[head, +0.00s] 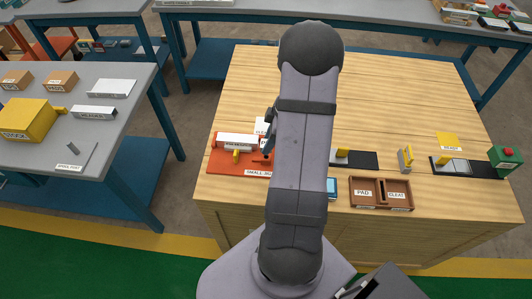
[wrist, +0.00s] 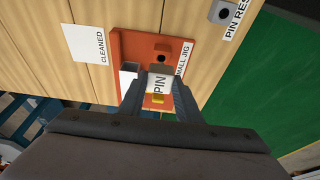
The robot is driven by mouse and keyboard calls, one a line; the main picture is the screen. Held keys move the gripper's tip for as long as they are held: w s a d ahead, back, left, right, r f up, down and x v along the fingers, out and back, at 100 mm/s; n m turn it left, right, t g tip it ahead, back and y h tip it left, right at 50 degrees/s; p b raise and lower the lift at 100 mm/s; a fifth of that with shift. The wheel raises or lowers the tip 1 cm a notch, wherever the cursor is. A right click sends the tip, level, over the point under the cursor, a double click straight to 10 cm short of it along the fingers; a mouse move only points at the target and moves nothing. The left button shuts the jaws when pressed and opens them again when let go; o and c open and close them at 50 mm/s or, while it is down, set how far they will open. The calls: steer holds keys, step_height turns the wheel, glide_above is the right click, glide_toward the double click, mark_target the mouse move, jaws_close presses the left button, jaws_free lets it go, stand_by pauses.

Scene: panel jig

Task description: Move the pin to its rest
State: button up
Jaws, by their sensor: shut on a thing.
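My gripper (wrist: 158,92) is shut on the pin (wrist: 158,80), a grey block with a white "PIN" label, in the wrist view. The pin is over the red small jig (wrist: 122,42); I cannot tell whether its lower end is clear of the jig. A dark hole (wrist: 161,58) shows in the jig just beyond the pin. The pin rest (wrist: 222,12), a grey block with a dark hole, is at the upper right, apart from the jig. In the head view my gripper (head: 268,148) is over the right part of the jig (head: 222,165), and my arm hides the pin rest.
A brown divided tray (head: 381,207), a black strip (head: 364,160) and a yellow upright piece (head: 406,158) stand to the right. The back of the table is clear.

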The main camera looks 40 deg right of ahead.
steer(key=s+d+r+m+p, duration=0.35)
steer(key=s+d+r, duration=0.2)
steer(key=s, duration=0.45)
steer(key=s+a+f+n, duration=0.1)
steer(key=s+a+n, duration=0.2)
steer(key=a, duration=0.2)
steer(key=shift+f, duration=0.25)
steer(key=shift+a+f+n+b, duration=0.1)
steer(key=shift+n+b, duration=0.15)
steer(key=shift+b, duration=0.2)
step_height(320, 180, down, 6)
steer(key=b, duration=0.6)
steer(key=shift+r, duration=0.2)
steer(key=shift+b, duration=0.95)
stand_by(1.3)
steer(key=shift+f+b, duration=1.95)
steer(key=shift+b, duration=0.2)
steer(key=o, duration=1.3)
steer(key=shift+c, duration=0.2)
